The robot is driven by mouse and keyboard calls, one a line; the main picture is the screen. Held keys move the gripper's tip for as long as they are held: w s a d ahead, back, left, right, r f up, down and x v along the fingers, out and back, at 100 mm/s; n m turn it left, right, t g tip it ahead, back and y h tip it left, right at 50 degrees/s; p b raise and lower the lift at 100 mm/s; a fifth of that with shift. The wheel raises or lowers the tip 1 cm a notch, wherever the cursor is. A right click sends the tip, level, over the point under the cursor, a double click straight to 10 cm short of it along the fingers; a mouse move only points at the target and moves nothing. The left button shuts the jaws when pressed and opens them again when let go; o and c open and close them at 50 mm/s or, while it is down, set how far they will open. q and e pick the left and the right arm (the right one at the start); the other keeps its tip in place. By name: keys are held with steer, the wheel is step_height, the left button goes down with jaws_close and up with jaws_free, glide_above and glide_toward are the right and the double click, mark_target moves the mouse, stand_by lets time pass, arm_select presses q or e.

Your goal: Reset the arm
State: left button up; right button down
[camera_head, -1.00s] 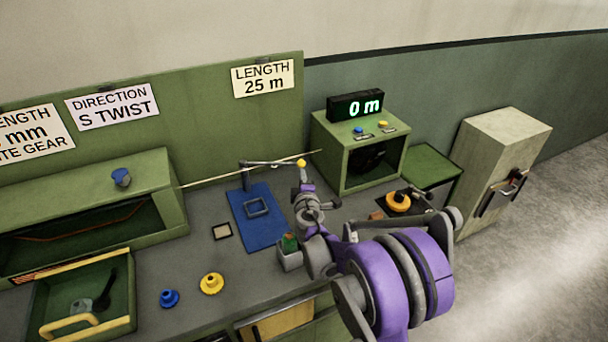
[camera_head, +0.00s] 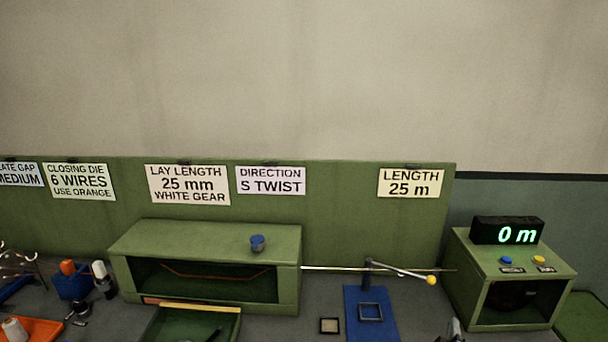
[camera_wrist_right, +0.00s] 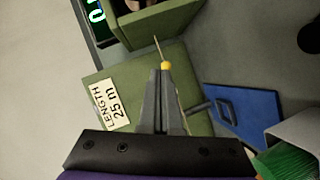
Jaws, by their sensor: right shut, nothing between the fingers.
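My right gripper shows as a small grey tip (camera_head: 455,328) at the bottom edge of the head view; the rest of the arm is out of frame. In the wrist view its two grey fingers (camera_wrist_right: 161,82) are together and empty. The yellow knob (camera_head: 431,280) of a thin lever lies past the fingertips; in the wrist view the knob (camera_wrist_right: 166,65) lines up with them, and I cannot tell whether they touch. My left gripper is not in view.
A green box with a "0 m" display (camera_head: 507,231) stands at the right. A blue plate (camera_head: 371,331) carries the lever post. A long green housing (camera_head: 205,238) with an open drawer (camera_head: 185,325) is at centre left. A blue holder (camera_head: 72,285) stands further left.

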steer(key=s+a+f+m+g+y, duration=0.3)
steer(key=s+a+f+g, duration=0.1)
steer(key=s+a, duration=0.5)
steer(key=s+a+f+m+g+y, duration=0.4)
steer(key=s+a, duration=0.6)
steer(key=s, duration=0.4)
steer(key=shift+s+f+m+y, duration=0.3)
steer(key=shift+f, duration=0.1)
